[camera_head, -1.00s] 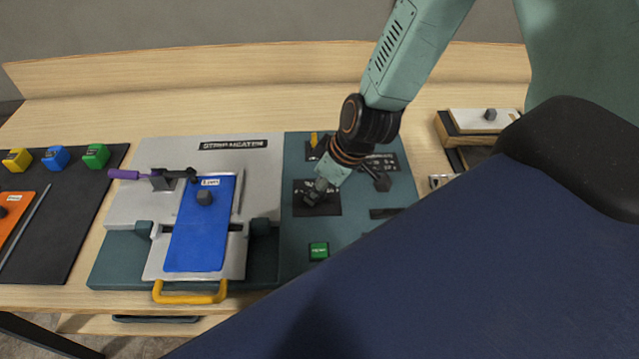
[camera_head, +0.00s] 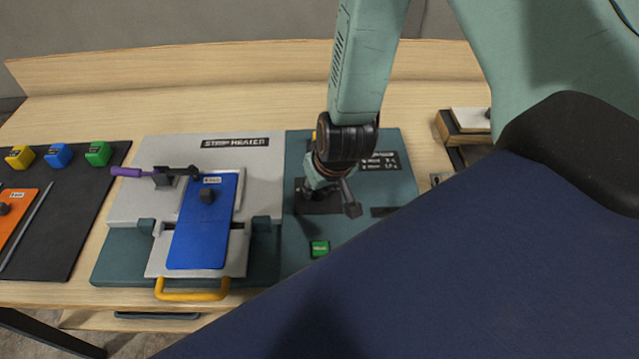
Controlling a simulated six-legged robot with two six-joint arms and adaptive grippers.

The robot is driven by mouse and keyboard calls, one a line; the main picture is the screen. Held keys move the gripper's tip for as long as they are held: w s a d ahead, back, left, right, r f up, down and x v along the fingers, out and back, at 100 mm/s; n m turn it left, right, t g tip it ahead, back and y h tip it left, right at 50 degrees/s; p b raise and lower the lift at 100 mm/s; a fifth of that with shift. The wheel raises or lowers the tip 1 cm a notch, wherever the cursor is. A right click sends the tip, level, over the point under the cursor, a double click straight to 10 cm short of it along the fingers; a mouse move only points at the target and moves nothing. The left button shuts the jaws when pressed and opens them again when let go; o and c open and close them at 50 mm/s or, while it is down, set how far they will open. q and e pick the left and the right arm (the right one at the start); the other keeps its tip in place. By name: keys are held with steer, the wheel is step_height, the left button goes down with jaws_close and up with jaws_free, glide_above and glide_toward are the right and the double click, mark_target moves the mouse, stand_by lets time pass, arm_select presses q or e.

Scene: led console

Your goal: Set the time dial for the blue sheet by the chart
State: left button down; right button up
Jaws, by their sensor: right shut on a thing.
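The blue sheet (camera_head: 203,232) lies on the grey sliding plate of the strip heater, with a dark knob on it and a small label at its top. The teal control panel (camera_head: 275,270) is to its right. My right gripper (camera_head: 310,190) is down at the black dial plate (camera_head: 322,208) on that panel, shut on the time dial, which the fingers mostly hide. The chart (camera_head: 384,161), a black plate with white lettering, is partly covered by my right wrist; its text is too small to read surely. My left gripper is not in view.
A purple-handled lever (camera_head: 128,172) reaches over the blue sheet's top. A yellow handle (camera_head: 192,294) is at the plate's front. A green button (camera_head: 319,248) is on the panel. A black mat (camera_head: 60,235) at left holds an orange sheet (camera_head: 16,222) and coloured blocks.

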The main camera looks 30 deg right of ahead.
steer(key=shift+w, duration=0.1)
stand_by(0.4)
steer(key=o, duration=1.1)
steer(key=shift+o, duration=0.2)
steer(key=v, duration=1.2)
steer(key=shift+a, duration=0.1)
